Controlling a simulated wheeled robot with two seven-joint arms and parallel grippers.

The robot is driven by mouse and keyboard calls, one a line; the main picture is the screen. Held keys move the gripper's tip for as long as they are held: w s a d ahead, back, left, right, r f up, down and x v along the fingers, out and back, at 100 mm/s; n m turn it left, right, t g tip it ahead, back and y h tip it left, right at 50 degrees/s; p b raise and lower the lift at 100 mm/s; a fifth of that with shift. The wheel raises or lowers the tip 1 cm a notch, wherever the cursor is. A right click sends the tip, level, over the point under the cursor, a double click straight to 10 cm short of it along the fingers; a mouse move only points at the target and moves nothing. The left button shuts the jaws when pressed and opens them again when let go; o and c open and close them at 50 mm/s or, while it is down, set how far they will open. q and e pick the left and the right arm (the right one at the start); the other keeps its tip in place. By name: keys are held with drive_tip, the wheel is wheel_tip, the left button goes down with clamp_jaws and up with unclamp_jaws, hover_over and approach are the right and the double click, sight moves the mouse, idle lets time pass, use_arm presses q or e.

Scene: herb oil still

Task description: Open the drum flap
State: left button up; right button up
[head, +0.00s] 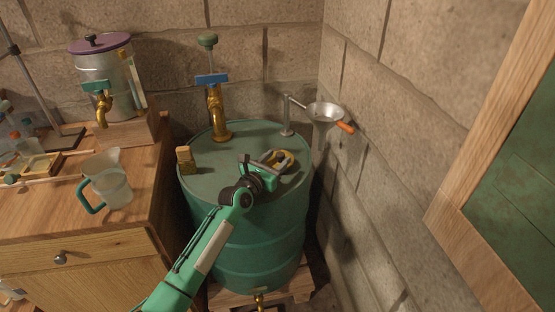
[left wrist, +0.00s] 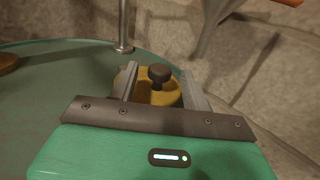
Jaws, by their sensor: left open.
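The green drum (head: 245,235) stands in the corner. A round yellow flap (head: 287,155) lies on its top, toward the right; it looks closed. In the left wrist view the yellow flap (left wrist: 158,96) carries a dark knob (left wrist: 159,73) standing up from it. My left gripper (head: 275,165) is over the drum top at the flap. Its fingers (left wrist: 160,85) are open, one on each side of the knob in the picture. I cannot tell whether they touch it. Part of the flap is hidden by the gripper. My right gripper is not in view.
A brass valve pipe (head: 217,110) and a brass block (head: 186,160) stand on the drum top. A funnel with an orange handle (head: 325,112) is on a post behind the flap. A wooden cabinet (head: 145,205) with a jug (head: 108,180) is left; stone walls close off the back and right.

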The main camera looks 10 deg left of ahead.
use_arm(q)
drive_tip(key=shift+w+d, duration=0.2)
drive_tip(key=shift+w, duration=0.25)
clamp_jaws()
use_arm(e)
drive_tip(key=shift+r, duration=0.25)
